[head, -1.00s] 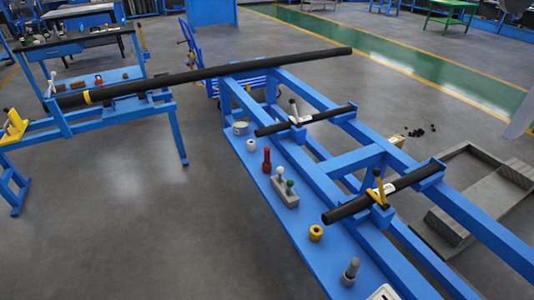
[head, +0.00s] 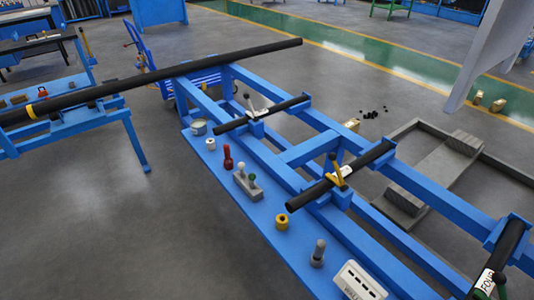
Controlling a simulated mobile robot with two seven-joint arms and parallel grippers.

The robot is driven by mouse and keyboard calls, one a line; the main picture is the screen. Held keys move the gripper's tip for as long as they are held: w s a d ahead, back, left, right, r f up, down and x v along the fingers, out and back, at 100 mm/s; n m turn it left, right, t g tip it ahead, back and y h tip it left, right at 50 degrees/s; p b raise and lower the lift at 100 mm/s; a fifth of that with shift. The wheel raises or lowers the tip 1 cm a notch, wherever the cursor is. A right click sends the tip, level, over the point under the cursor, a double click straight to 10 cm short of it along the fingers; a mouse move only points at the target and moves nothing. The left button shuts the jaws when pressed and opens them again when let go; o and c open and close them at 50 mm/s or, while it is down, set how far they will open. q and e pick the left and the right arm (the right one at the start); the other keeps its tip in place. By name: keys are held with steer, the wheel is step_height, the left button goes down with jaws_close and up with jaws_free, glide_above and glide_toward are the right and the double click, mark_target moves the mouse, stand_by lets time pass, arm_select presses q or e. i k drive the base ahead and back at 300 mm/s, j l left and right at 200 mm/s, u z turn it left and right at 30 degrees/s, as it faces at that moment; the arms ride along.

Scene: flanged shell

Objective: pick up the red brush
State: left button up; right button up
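A red upright object (head: 227,158), with a rounded top and a wider base, stands on the blue shelf (head: 262,218) along the left side of the blue frame. It looks like the red brush, but it is too small to make out bristles. A smaller red item (head: 42,92) sits on the bench at the far left; I cannot tell what it is. Neither of my grippers is in view.
Near the red object are a grey tin (head: 198,127), a block with knobbed levers (head: 247,182), a yellow ring (head: 282,222), a grey knobbed piece (head: 318,253) and a white labelled box (head: 359,281). Black pipes (head: 340,176) lie across the blue frame. Grey floor lies left.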

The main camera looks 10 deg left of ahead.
mark_target(226, 148)
steer(key=i+j+z, duration=0.1)
steer(key=z, duration=0.25)
steer(key=j+z, duration=0.5)
steer(key=z, duration=0.2)
steer(key=j+z, duration=0.25)
steer(key=j, duration=0.2)
steer(key=j+z, duration=0.4)
steer(key=j, duration=0.25)
steer(key=k+j+z, duration=0.1)
steer(key=j, duration=0.2)
steer(key=k+j+z, duration=0.1)
steer(key=j, duration=0.25)
steer(key=k+j, duration=0.1)
steer(key=j, duration=0.25)
steer(key=k+j, duration=0.1)
steer(key=j, duration=0.25)
steer(key=k+j+z, duration=0.1)
steer(key=j, duration=0.3)
steer(key=k+j, duration=0.1)
steer(key=j, duration=0.25)
steer(key=k+j, duration=0.15)
steer(key=j, duration=0.2)
